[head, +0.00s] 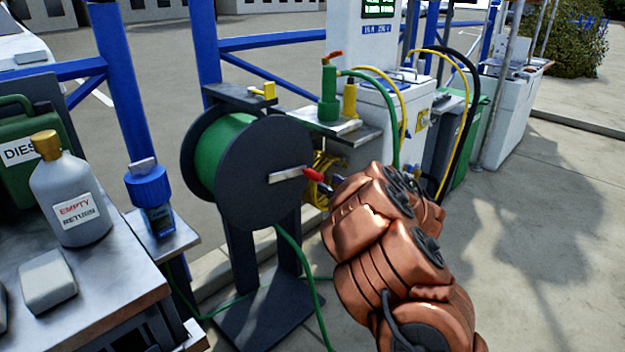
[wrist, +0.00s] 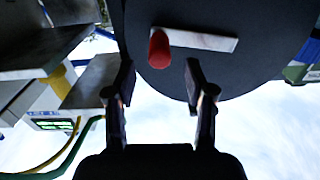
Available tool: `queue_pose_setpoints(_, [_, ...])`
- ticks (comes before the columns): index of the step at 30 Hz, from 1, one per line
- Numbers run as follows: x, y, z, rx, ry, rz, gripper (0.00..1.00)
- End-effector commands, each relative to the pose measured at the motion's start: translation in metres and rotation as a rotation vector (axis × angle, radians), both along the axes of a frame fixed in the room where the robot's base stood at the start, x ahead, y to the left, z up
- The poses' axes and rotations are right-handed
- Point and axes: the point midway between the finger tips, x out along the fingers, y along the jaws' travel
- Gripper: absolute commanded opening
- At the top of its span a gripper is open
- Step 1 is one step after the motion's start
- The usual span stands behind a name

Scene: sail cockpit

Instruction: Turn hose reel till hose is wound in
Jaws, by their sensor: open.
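The hose reel (head: 245,170) has a dark round side plate and stands on a dark frame. Green hose (head: 218,150) shows wound on its drum, and a loose length (head: 297,258) hangs down to the ground. A silver crank (head: 287,176) on the plate points right and ends in a red handle (head: 314,174). In the wrist view the plate (wrist: 225,18) fills the upper middle, with the crank (wrist: 205,39) and the red handle (wrist: 159,50). My gripper (wrist: 160,78) is open, its two dark fingers apart and empty, the handle just beyond the gap between the tips.
A steel bench (head: 95,270) with a grey bottle (head: 68,190) and a green diesel can (head: 20,150) is at left. A shelf with a green pump (head: 329,95) stands behind the reel. Open paving (head: 530,240) lies at right.

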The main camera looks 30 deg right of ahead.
Motion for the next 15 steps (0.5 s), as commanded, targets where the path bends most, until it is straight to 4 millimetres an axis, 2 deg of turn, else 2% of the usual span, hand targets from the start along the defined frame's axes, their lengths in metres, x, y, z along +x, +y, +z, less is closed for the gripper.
queue_pose_setpoints(5, [0.014,0.004,0.0,-0.001,-0.002,0.003,0.54])
queue_pose_setpoints(15, [0.059,0.015,0.0,-0.004,-0.004,0.003,0.54])
